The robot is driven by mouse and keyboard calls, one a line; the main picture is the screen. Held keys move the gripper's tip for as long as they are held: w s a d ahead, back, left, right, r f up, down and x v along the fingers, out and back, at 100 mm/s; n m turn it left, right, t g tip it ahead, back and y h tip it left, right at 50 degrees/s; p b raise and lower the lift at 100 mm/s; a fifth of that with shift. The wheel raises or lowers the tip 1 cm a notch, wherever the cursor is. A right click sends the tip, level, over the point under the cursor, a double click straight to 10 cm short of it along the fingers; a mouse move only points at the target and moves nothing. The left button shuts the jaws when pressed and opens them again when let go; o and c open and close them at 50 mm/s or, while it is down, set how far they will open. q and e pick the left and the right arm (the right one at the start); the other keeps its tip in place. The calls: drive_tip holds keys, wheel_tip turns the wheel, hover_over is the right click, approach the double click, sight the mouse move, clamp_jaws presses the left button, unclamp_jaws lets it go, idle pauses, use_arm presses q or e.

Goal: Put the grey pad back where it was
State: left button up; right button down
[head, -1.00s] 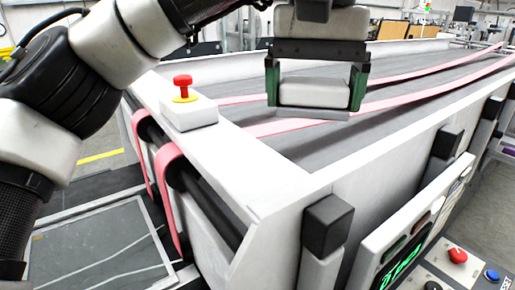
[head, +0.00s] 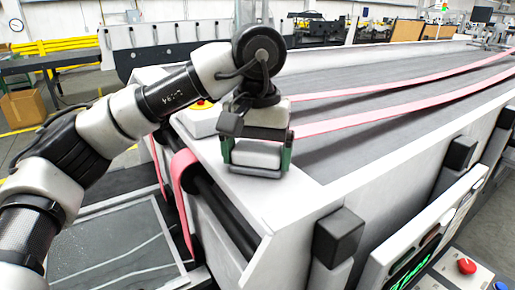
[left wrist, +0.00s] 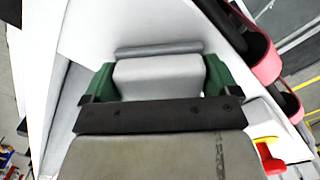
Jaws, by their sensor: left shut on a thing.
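The grey pad (head: 257,155) is a pale block with a thin darker grey layer at its lower end. My left gripper (head: 257,162) is shut on it, with a green-sided finger on each side. The pad is over the white end frame (head: 300,195) of the machine, near its front corner; I cannot tell whether it touches. In the left wrist view the pad (left wrist: 160,75) sits between the fingers, its darker strip showing beyond the block. My right gripper is not in view.
A yellow-and-red stop button (head: 203,104) on a white box is just left of the gripper, partly hidden by my arm. Pink belts (head: 400,105) run along the grey bed. Black blocks (head: 338,235) and a control panel (head: 420,250) line the near side.

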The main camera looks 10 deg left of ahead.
sight(257, 148)
use_arm(q)
drive_tip(key=shift+s+f, duration=0.1)
drive_tip(key=shift+f, duration=0.05)
drive_tip(key=o, duration=0.6)
wheel_tip(257, 148, up, 12)
drive_tip(key=shift+r, duration=0.15)
idle(0.3)
